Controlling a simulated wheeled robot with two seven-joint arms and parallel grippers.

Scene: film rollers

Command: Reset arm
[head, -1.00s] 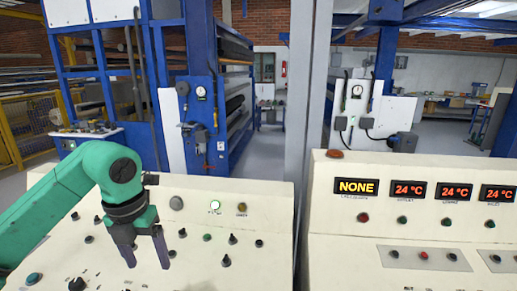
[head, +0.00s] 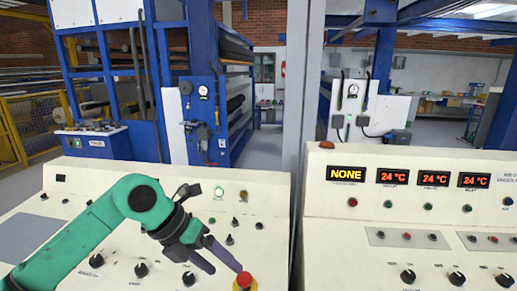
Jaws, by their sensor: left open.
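My left gripper (head: 226,271) is on the green arm that comes in from the left. Its two dark fingers are apart and empty, pointing down and to the right over the left cream control console (head: 262,212). The tip of one finger is close to a red push button (head: 245,283) with a yellow base at the bottom of the view. I cannot tell whether it touches the button. My right gripper is not in view.
The console has several knobs and a lit green-white button (head: 219,191). A second console (head: 330,215) on the right shows "NONE" and 24 °C displays. Blue machine frames (head: 205,60) stand behind, and a yellow fence (head: 30,128) is at far left.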

